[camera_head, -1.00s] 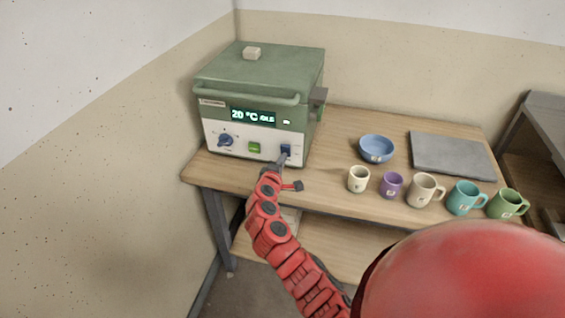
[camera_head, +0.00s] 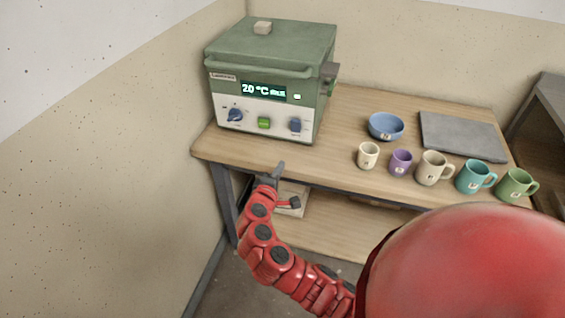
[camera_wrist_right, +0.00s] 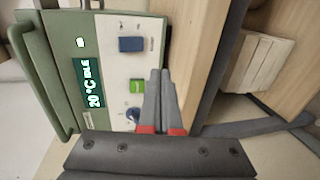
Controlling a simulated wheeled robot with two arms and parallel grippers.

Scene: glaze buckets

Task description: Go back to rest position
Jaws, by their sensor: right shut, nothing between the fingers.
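My right gripper (camera_head: 279,168) is shut and empty, in front of the table's front edge and below the green kiln's panel. In the right wrist view its closed fingers (camera_wrist_right: 160,90) point up the picture, beside the panel. The kiln (camera_head: 265,80) stands on the left part of the wooden table, with a lid, a lit display reading 20 °C (camera_head: 264,91), a blue knob at left (camera_head: 235,115), a green button (camera_head: 264,123) and a blue switch at right (camera_head: 295,125). The gripper is apart from the panel. My left gripper is not in view.
The wooden table (camera_head: 345,120) carries a blue bowl (camera_head: 386,126), a grey slab (camera_head: 462,136) and a row of several mugs and cups, among them a purple cup (camera_head: 401,162). A lower shelf (camera_head: 325,232) lies below. A dark shelf unit (camera_head: 545,130) stands at right.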

